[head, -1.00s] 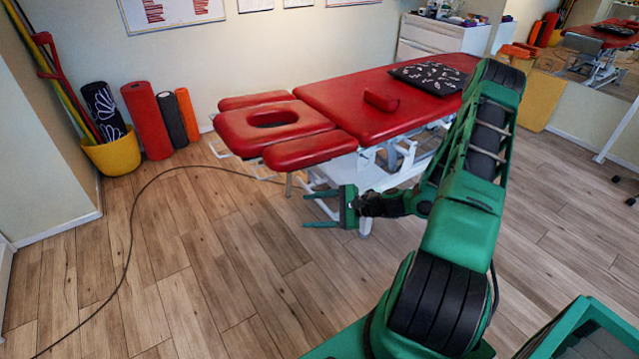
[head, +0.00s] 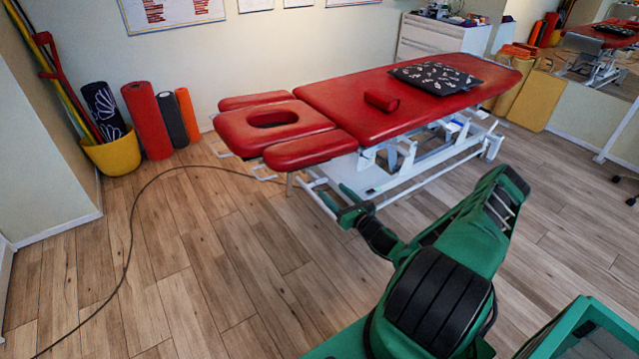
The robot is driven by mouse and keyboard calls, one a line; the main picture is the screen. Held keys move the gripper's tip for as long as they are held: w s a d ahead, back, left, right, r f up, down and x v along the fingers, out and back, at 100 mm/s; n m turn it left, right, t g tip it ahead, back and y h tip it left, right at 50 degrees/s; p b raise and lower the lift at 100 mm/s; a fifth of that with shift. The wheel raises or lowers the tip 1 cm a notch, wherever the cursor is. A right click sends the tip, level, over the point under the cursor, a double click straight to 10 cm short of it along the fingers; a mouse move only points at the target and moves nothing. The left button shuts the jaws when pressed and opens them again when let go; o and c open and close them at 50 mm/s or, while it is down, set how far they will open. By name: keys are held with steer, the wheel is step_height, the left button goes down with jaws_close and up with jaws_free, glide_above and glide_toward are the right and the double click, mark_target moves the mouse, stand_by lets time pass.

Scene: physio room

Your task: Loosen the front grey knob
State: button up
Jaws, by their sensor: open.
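The red treatment table (head: 400,106) stands on a white frame, its head section with a face hole towards the left. I cannot clearly make out a grey knob; the area under the head section is small and shaded. My gripper (head: 338,196) is open and empty, just in front of the white frame (head: 322,186) below the near armrest (head: 310,151). Its fingers point towards the frame and up to the left. I cannot tell whether they touch anything.
A dark patterned cushion (head: 437,79) and a small red bolster (head: 381,100) lie on the table. A black cable (head: 131,222) curves over the floor. Rolled mats (head: 148,120) and a yellow bucket (head: 113,154) stand at the left wall. The front-left floor is otherwise clear.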

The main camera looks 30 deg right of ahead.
mark_target(323, 182)
steer(key=w, duration=0.8)
steer(key=shift+w+a, duration=0.15)
steer(key=shift+w, duration=0.1)
